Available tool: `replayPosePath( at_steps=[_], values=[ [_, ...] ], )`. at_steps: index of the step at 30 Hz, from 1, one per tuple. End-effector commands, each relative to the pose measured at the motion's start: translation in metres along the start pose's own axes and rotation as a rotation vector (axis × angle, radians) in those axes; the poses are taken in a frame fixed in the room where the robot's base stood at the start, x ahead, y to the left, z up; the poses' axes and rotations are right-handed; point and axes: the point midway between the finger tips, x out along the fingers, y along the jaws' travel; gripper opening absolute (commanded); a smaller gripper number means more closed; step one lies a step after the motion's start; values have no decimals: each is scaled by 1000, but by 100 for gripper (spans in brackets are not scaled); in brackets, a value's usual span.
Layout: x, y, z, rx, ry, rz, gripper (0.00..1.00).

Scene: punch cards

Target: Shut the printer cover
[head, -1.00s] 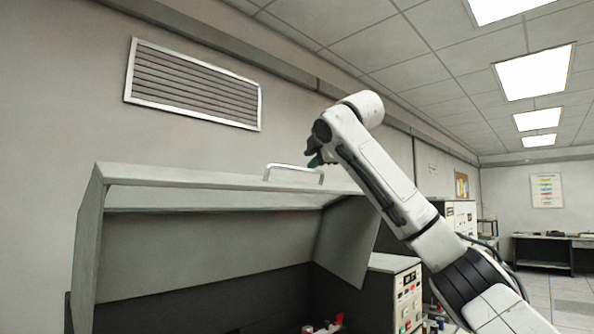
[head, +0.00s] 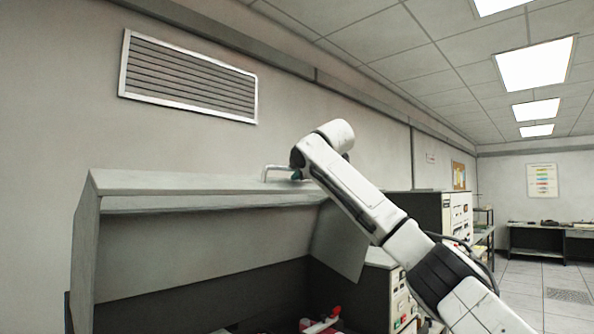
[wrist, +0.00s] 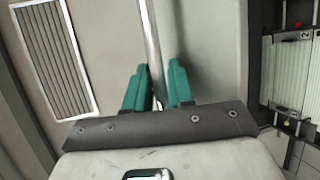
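The printer cover (head: 200,183) is a grey hinged lid standing raised above the dark printer opening. Its silver handle (head: 265,172) sits on the top edge, with its right part hidden behind my arm. My gripper (head: 296,174) is at the handle's right part in the head view, mostly hidden by my wrist. In the wrist view, the teal fingers of my gripper (wrist: 158,72) lie on either side of the handle bar (wrist: 151,35). A small gap shows beside the bar, so the fingers look open around it. Contact is not clear.
A slatted wall vent (head: 188,78) is above the cover. A control cabinet with buttons (head: 400,300) stands right of the printer. A red and white part (head: 322,325) shows low inside the opening. Open floor (head: 520,300) lies at far right.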

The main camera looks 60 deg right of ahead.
Motion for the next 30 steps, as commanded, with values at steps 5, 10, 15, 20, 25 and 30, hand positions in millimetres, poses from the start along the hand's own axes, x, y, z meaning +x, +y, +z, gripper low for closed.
replayPosePath(
  at_steps=[5, 10, 15, 20, 25, 30],
  values=[
    [0, 0, 0, 0, 0, 0, 5],
    [0, 0, 0, 0, 0, -1, 0],
    [0, 0, 0, 0, 0, -1, 0],
    [0, -1, 0, 1, 0, -1, 0],
    [-2, -7, 1, 3, 0, 6, 0],
    [-6, -22, 3, 12, 0, 29, 0]
  ],
)
